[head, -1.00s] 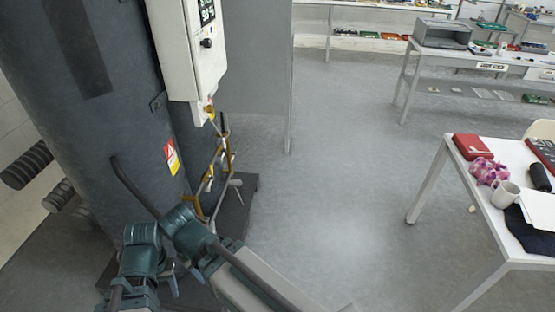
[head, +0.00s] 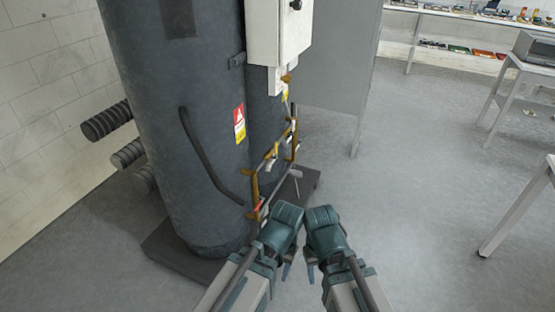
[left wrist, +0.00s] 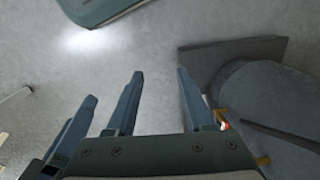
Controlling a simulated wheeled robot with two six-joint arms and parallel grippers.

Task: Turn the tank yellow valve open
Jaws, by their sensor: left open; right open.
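The dark grey tank (head: 200,130) stands left of centre in the head view on a dark base. Yellow-orange pipework (head: 270,160) runs up its right front, with small yellow fittings; I cannot tell which one is the valve handle. Yellow parts (left wrist: 263,160) also show beside the tank (left wrist: 265,100) in the left wrist view. My left gripper (head: 285,272) is just below and right of the pipework's lower end, apparently apart from it. Its open fingers (left wrist: 158,85) show empty in the left wrist view. My right gripper (head: 311,272) is close beside it, open; its fingertips are mostly hidden.
A white control box (head: 278,35) hangs above the pipework. A grey partition (head: 335,70) stands behind it. Dark ribbed pipes (head: 105,120) stick out left of the tank. Benches (head: 450,45) are at the upper right. The floor right of the tank is clear.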

